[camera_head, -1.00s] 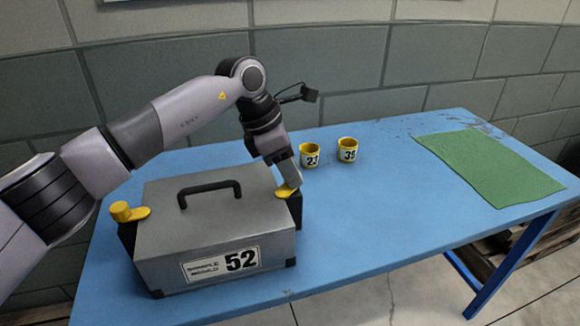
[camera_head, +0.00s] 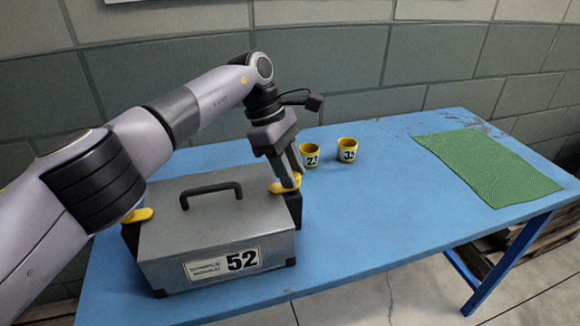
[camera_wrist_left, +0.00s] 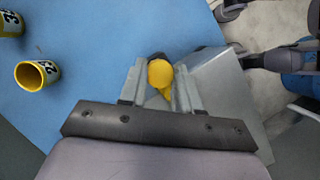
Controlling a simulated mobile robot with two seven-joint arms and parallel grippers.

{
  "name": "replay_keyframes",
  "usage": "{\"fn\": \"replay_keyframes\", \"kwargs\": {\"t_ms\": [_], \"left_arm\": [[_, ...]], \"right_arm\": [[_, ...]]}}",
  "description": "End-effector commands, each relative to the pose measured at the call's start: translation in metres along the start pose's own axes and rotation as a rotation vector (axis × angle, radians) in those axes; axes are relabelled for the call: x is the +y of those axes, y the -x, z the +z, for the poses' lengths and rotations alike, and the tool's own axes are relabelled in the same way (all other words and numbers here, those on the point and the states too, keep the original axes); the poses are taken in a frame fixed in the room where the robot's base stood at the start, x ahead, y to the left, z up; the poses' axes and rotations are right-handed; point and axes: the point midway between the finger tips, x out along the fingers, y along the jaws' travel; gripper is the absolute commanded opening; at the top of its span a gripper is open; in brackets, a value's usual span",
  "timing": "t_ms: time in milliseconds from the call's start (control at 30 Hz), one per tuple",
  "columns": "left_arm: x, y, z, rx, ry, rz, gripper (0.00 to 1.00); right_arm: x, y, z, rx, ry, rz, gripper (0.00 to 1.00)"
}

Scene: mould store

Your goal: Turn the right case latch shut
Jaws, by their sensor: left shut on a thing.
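A grey case (camera_head: 215,235) marked 52 stands on the blue table, with a black handle on its lid. Its right yellow latch (camera_head: 284,187) sits at the right end of the lid. My left gripper (camera_head: 285,180) points down there and is shut on the latch's knob. In the left wrist view, the yellow latch (camera_wrist_left: 160,73) shows between the two fingers. The left yellow latch (camera_head: 137,215) is at the case's left end, partly hidden by my left arm. My right gripper is not in view.
Two yellow cups stand behind the case to the right, one marked 23 (camera_head: 310,157) and one marked 35 (camera_head: 347,150). A green mat (camera_head: 488,168) lies on the right of the blue table (camera_head: 385,215). The table between case and mat is clear.

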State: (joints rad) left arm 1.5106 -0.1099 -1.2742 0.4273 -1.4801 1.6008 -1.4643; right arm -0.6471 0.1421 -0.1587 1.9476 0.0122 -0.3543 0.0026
Motion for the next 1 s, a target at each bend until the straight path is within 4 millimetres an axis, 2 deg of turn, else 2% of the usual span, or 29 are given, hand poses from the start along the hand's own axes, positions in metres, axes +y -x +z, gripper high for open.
{"fn": "replay_keyframes", "kwargs": {"t_ms": [833,867,900,933,1000], "left_arm": [[0.0002,0.0008,-0.0003,0.002,-0.053,-0.021,0.02],[0.0002,0.0009,-0.0003,0.002,-0.053,-0.021,0.39],[0.0002,0.0008,-0.0003,0.002,-0.053,-0.021,0.52],[0.0002,0.0008,-0.0003,0.002,-0.052,-0.021,0.57],[0.0002,0.0007,-0.0003,0.002,-0.052,-0.021,0.57]], "right_arm": [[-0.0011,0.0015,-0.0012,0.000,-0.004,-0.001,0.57],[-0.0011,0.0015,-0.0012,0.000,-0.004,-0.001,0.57],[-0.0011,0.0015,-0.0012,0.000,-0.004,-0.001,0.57],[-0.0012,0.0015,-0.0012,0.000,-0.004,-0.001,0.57],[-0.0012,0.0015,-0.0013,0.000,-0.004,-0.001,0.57]]}}
